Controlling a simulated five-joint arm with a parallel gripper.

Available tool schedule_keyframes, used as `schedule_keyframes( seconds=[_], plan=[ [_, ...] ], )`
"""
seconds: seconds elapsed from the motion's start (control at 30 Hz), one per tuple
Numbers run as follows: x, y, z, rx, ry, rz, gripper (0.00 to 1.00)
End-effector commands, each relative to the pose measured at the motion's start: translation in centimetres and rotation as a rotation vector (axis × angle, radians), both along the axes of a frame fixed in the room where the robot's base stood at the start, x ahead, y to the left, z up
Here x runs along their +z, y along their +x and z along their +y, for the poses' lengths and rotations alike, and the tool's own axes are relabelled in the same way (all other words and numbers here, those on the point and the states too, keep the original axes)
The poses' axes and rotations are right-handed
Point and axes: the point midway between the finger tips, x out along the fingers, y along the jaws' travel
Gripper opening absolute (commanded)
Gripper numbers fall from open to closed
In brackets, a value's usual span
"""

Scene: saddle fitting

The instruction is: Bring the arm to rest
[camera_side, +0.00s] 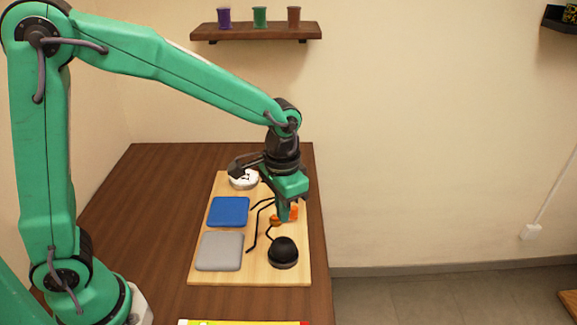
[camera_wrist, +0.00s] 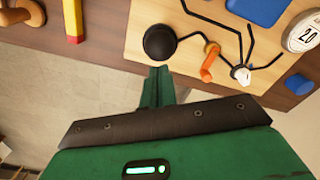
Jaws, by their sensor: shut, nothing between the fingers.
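My gripper (camera_side: 284,217) points down over the right part of the light wooden board (camera_side: 204,278), its fingers together and empty. In the wrist view the closed fingertips (camera_wrist: 159,72) show just below the black dome (camera_wrist: 160,42), near the board's edge. I cannot tell the height gap. An orange piece (camera_wrist: 207,62) sits on bent black rods (camera_wrist: 226,35) beside the fingers; in the side view it (camera_side: 291,213) is partly behind them. The black dome also shows in the side view (camera_side: 283,251), in front of the gripper.
The board also bears a blue pad (camera_side: 228,211), a grey pad (camera_side: 220,251) and a white round dial (camera_wrist: 303,35). A yellow and red bar (camera_wrist: 73,20) lies off the board. A shelf (camera_side: 256,32) with three cups hangs on the wall. The dark table (camera_side: 150,215) is clear left of the board.

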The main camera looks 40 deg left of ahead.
Motion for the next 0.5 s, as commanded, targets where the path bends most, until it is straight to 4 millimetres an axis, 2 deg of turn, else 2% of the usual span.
schedule_keyframes(
  seconds=[0.33, 0.5],
  plan=[
    [0.1, 0.0, 0.1, 0.001, -0.001, -0.003, 0.00],
    [1.1, -0.4, 0.7, 0.012, -0.007, -0.023, 0.00]
  ],
)
